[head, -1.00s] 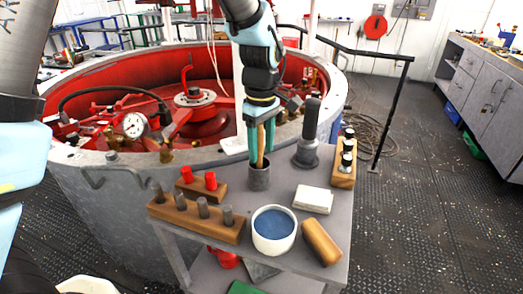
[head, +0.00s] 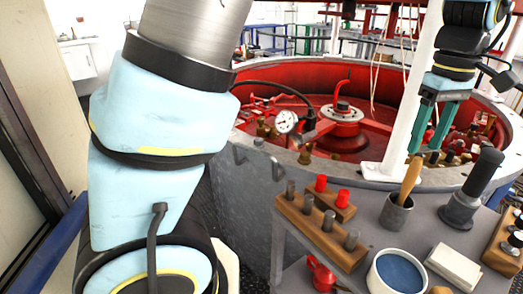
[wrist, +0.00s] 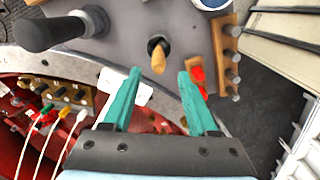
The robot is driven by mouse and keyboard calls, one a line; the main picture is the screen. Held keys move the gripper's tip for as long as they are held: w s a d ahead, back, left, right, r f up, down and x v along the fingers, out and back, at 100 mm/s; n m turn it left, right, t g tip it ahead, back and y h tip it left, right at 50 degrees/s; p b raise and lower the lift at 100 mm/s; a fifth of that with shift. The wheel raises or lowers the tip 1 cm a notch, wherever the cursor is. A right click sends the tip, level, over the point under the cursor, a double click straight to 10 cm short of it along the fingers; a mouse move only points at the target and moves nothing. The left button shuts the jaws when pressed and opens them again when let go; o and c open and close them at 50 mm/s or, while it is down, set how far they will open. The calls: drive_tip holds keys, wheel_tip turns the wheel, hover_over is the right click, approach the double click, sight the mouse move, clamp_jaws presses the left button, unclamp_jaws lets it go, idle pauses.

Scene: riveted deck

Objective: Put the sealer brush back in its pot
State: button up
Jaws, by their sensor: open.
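The sealer brush (head: 410,178) stands in its grey pot (head: 396,214) on the grey cart, its wooden handle leaning slightly right and its lower end hidden inside. In the wrist view the brush handle (wrist: 159,60) points towards me from the dark mouth of the pot (wrist: 152,42). My gripper (head: 424,150) is open and empty, with its teal fingers above and behind the handle and apart from it. In the wrist view the gripper's fingertips (wrist: 160,73) lie on either side of the handle's line, with nothing between them.
A dark upright tool (head: 472,185) stands right of the pot. Wooden peg blocks (head: 322,228), a white bowl with blue contents (head: 396,272) and a white block (head: 453,266) crowd the cart. The red-lined round tank (head: 340,135) lies behind.

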drive_tip(key=w+a+f+m, duration=0.1)
drive_tip(key=w+a+f, duration=0.1)
drive_tip(key=w+a, duration=0.6)
drive_tip(key=w+a+f, duration=0.3)
drive_tip(key=w+a, duration=0.1)
drive_tip(key=a, duration=0.9)
drive_tip(key=s+a+f+m, duration=0.1)
drive_tip(key=a+f, duration=0.1)
drive_tip(key=a, duration=0.8)
drive_tip(key=s+a+f+m+t, duration=0.1)
drive_tip(key=a+f, duration=0.1)
drive_tip(key=a, duration=0.8)
drive_tip(key=shift+s+f+t, duration=0.15)
drive_tip(key=shift+s+t, duration=0.15)
